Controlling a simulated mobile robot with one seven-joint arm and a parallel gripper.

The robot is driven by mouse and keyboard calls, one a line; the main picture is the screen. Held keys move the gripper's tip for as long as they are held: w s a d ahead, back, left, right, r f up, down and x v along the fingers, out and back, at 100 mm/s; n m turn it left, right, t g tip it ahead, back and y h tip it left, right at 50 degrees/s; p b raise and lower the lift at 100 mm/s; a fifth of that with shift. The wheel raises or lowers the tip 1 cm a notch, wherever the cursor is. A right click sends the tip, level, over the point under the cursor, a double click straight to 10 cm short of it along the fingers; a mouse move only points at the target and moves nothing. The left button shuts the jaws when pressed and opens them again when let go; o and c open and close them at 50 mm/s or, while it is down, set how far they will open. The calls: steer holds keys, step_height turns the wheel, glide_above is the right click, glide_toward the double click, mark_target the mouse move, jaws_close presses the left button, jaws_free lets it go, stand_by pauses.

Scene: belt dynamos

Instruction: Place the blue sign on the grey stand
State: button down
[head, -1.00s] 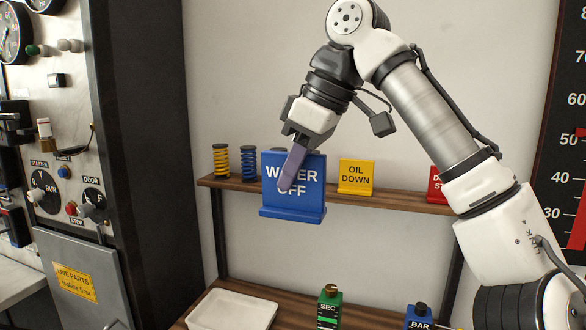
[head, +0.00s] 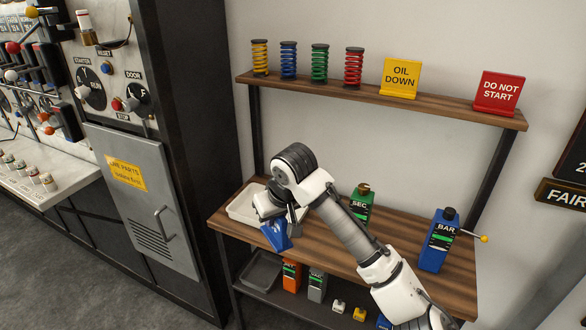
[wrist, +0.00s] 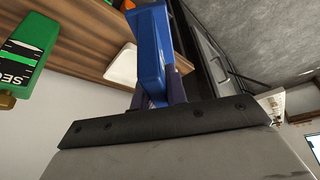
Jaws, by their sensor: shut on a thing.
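I cannot make out a grey stand for certain in these views.
A white tray (head: 238,210) lies behind the sign on the wooden bench (head: 400,238). A green SEC bottle (head: 361,212) and a blue BAR bottle (head: 437,243) stand to the right. A dark tray (head: 262,275) sits on the lower shelf. Grey floor (head: 130,285) lies open at left.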

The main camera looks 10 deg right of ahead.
steer(key=w+a+f+m+h, duration=0.1)
steer(key=w+a+f+m, duration=0.1)
steer(key=f, duration=0.9)
steer(key=w+a+f+m, duration=0.2)
steer(key=w+f, duration=0.3)
steer(key=f, duration=0.6)
steer(key=shift+a+f+t+h, duration=0.3)
steer(key=shift+a+h, duration=0.1)
steer(key=shift+a, duration=0.35)
